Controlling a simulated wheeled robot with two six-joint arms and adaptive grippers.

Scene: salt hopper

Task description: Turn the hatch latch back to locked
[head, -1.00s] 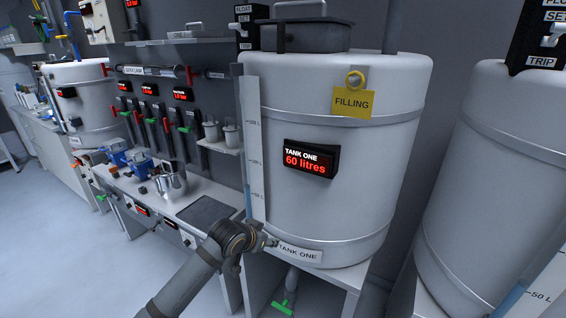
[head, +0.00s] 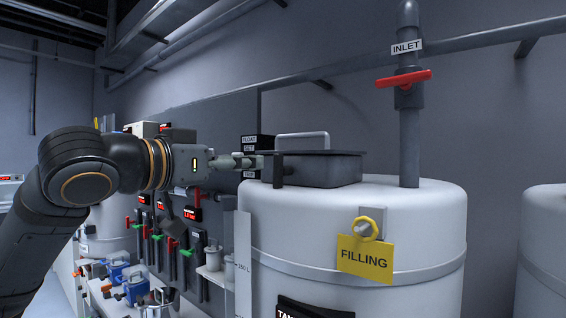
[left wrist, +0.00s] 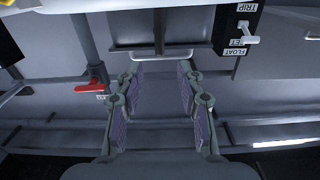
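The hatch (head: 318,170) is a low dark box with a flat lid and a grey loop handle (head: 302,142) on top of the white tank (head: 270,222). A dark upright bar (head: 278,171), which looks like the latch, stands at its left front. My left gripper (head: 258,161) points right, level with the lid, its tips just left of this bar; I cannot tell whether they touch. In the left wrist view, the left gripper (left wrist: 160,78) has its fingers apart with nothing between them. The hatch (left wrist: 128,36) and bar (left wrist: 159,36) lie beyond the tips. My right gripper is not in view.
A yellow FILLING tag (head: 365,258) hangs on the tank front. The inlet pipe (head: 409,145) with a red valve handle (head: 403,79) rises right of the hatch. A FLOAT/SET/TRIP switch box (left wrist: 237,27) is behind the hatch. A second tank (head: 545,250) stands at right.

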